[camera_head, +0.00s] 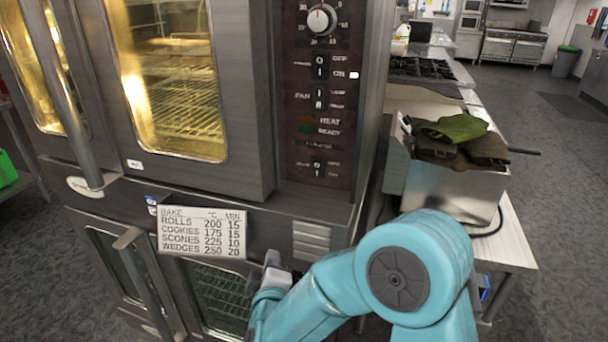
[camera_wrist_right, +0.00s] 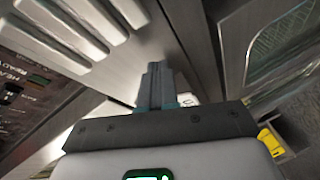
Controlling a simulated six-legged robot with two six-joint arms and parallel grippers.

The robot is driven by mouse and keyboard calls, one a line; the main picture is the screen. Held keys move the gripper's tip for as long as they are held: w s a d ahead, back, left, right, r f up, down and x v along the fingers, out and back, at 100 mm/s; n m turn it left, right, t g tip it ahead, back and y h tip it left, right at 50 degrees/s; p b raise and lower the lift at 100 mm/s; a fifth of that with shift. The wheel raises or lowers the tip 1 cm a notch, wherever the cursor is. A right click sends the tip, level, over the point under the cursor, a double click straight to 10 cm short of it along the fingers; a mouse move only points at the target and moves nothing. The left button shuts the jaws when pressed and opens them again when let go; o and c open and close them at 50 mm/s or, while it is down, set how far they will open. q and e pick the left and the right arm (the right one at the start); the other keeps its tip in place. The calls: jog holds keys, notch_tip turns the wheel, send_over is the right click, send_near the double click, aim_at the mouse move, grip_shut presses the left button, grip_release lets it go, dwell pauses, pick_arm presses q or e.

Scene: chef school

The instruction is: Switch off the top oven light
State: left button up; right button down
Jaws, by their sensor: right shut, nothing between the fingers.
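The top oven (camera_head: 170,70) stands at the left in the head view, its windows glowing yellow. Its control panel (camera_head: 322,100) has a dial (camera_head: 321,19) at the top, an on/off rocker switch (camera_head: 320,67), a fan switch (camera_head: 319,98) and a lower switch (camera_head: 318,168). My right gripper (camera_head: 272,262) is below the panel, in front of the oven's lower front. In the right wrist view, my right gripper (camera_wrist_right: 156,82) is shut and empty, close to the metal front. Part of the panel (camera_wrist_right: 15,95) shows at that view's left edge. My left gripper is out of view.
A baking-time card (camera_head: 202,232) is on the oven front, with vent slots (camera_head: 311,240) to its right. A lower oven (camera_head: 215,295) is underneath. Open floor lies beyond.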

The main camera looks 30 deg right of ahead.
aim_at(318, 166)
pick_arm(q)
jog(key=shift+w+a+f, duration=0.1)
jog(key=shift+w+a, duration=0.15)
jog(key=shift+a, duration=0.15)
pick_arm(e)
jog(key=s+d+r+g+h, duration=0.1)
jog(key=s+r+h, duration=0.1)
jog(key=r, duration=0.4)
jog(key=s+d+r+h, duration=0.1)
jog(key=s+r+h, duration=0.1)
jog(key=r+h, duration=0.3)
notch_tip(318, 166, up, 2)
jog(key=shift+s+d+r+g+h, duration=0.2)
jog(key=shift+s+d+g+h, duration=0.1)
jog(key=shift+s+d+g, duration=0.1)
jog(key=shift+w, duration=0.1)
pick_arm(q)
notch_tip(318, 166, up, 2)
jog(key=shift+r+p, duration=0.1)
jog(key=shift+p, duration=0.85)
pick_arm(e)
jog(key=x, duration=1.3)
jog(key=shift+w+d+r, duration=0.1)
jog(key=shift+w+d, duration=0.15)
jog(key=shift+w, duration=0.05)
